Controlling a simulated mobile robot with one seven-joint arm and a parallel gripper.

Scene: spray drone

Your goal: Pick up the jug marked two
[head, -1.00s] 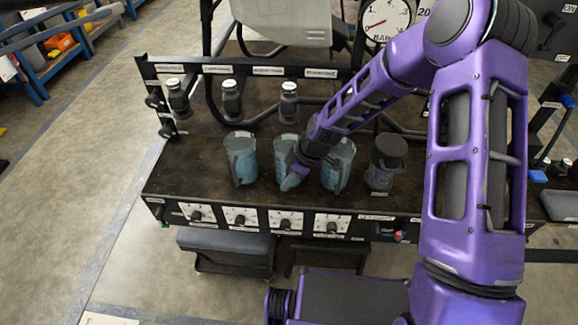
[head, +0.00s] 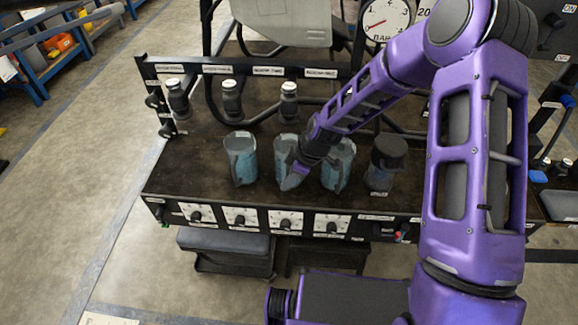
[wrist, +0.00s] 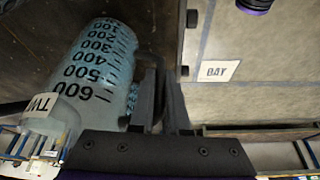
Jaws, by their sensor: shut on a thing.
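The jug marked two (wrist: 95,75) is pale blue and translucent, with dark measuring marks. In the wrist view the start of its label, "TW", shows at the lower left. My gripper (wrist: 160,95) is shut on its dark handle, at the jug's side. In the head view the jug (head: 283,152) is in the row on the dark bench, second from the left, partly covered by my gripper (head: 293,176). Whether its base touches the bench cannot be told.
A similar blue jug (head: 241,160) stands close on the left and another (head: 340,166) close on the right. A dark-topped container (head: 386,165) stands further right.

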